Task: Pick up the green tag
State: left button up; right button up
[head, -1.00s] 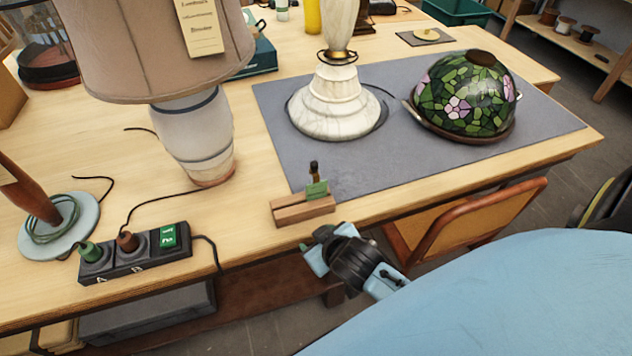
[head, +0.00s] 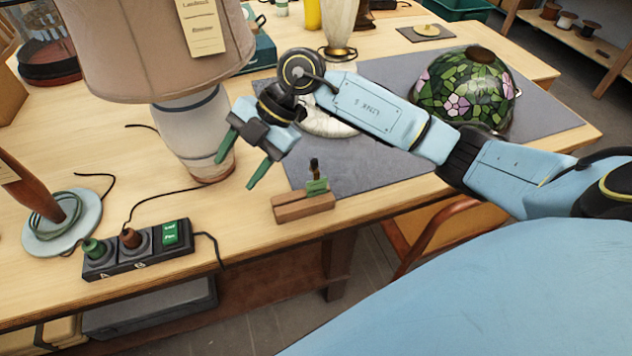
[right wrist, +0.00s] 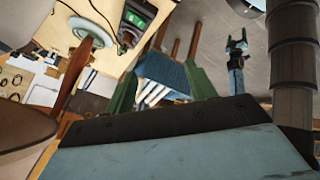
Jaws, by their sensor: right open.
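The small green tag (head: 317,187) stands in a wooden block (head: 303,206) near the front edge of the bench, with a dark-topped piece just behind it. My right gripper (head: 240,166) is open and empty, with green fingers angled down, above the bench to the left of the block. Its fingers also show in the right wrist view (right wrist: 162,92), spread apart with nothing between them. I cannot make out the tag in that view. What looks like my left gripper (right wrist: 236,48) shows small in the right wrist view; its opening is unclear.
A power strip (head: 137,256) with plugs and a green switch lies at the front left. A lamp with a fabric shade (head: 160,60) stands behind my right gripper. A stained-glass shade (head: 466,90) and a marble lamp base (head: 330,126) sit on the grey mat (head: 545,118).

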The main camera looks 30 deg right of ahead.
jog(key=w+d+m+h, duration=0.25)
jog(key=d+h, duration=0.25)
jog(key=d, duration=0.5)
jog(key=m+g+h, duration=0.1)
jog(key=m+h, duration=0.1)
jog(key=h, duration=0.1)
send_over(314, 160)
jog(key=f, duration=0.6)
jog(key=shift+s+a+f, duration=0.1)
jog(key=shift+s+a, duration=0.05)
jog(key=shift+s, duration=0.1)
jog(key=shift+w+f+p, duration=0.2)
jog(key=shift+f+p, duration=0.3)
jog(key=shift+f, duration=2.65)
jog(key=c, duration=1)
